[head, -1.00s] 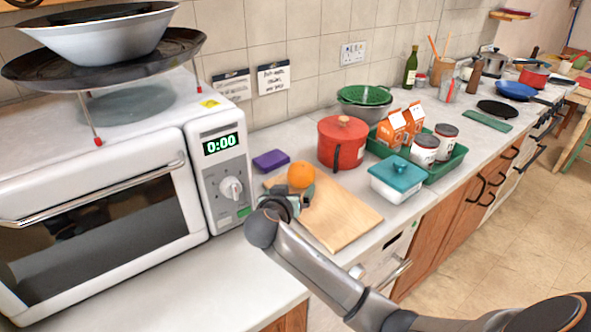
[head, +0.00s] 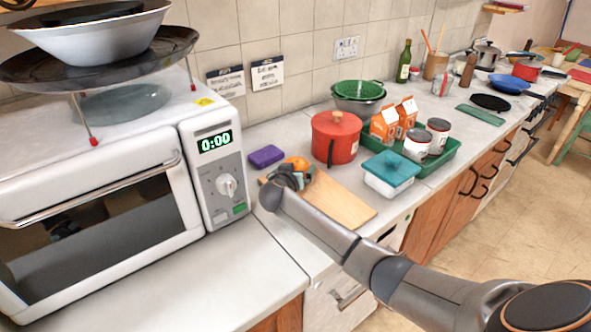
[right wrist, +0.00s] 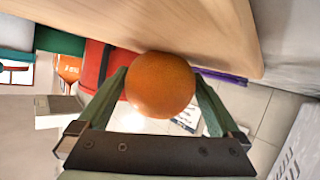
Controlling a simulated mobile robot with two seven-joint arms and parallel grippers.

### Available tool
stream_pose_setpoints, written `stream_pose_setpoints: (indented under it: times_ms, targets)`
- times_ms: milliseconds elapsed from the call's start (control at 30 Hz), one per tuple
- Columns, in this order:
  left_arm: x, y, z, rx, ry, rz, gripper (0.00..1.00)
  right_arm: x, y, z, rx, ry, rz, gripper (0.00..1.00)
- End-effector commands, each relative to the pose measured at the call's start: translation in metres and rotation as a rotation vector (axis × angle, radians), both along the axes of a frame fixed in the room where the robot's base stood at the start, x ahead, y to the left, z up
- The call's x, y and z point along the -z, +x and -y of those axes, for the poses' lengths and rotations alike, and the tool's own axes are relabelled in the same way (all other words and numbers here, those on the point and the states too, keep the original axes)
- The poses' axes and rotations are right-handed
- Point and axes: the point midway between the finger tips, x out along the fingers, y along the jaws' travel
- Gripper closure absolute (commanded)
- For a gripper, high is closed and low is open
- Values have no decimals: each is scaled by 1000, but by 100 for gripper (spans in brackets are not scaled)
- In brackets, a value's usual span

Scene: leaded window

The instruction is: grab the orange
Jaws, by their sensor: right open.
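The orange (head: 298,162) rests on the wooden cutting board (head: 339,203), at its back left part. My right gripper (head: 292,174) is at the orange and hides much of it in the head view. In the right wrist view the orange (right wrist: 160,85) sits between the two open fingers of the right gripper (right wrist: 161,88), near their tips. I cannot tell whether either finger touches it. The left gripper is not in view.
A purple block (head: 266,156) lies just behind the board. A red pot (head: 335,137) and a teal-lidded container (head: 391,172) stand to the right. A white microwave (head: 217,180) stands on the left. The front counter (head: 250,262) is bare.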

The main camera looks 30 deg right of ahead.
Motion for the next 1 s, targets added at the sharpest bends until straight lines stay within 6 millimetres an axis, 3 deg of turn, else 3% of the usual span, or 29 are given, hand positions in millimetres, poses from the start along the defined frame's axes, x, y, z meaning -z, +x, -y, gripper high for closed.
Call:
stream_pose_setpoints:
  times_ms: [267, 900, 1000]
  targets:
    - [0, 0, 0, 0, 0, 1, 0, 0, 2, 2, -1, 0, 2, 0]
    - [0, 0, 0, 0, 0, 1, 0, 1, 1, 1, 0, 1, 1, 71]
    - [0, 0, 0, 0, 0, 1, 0, 0, 1, 1, 0, 0, 1, 76]
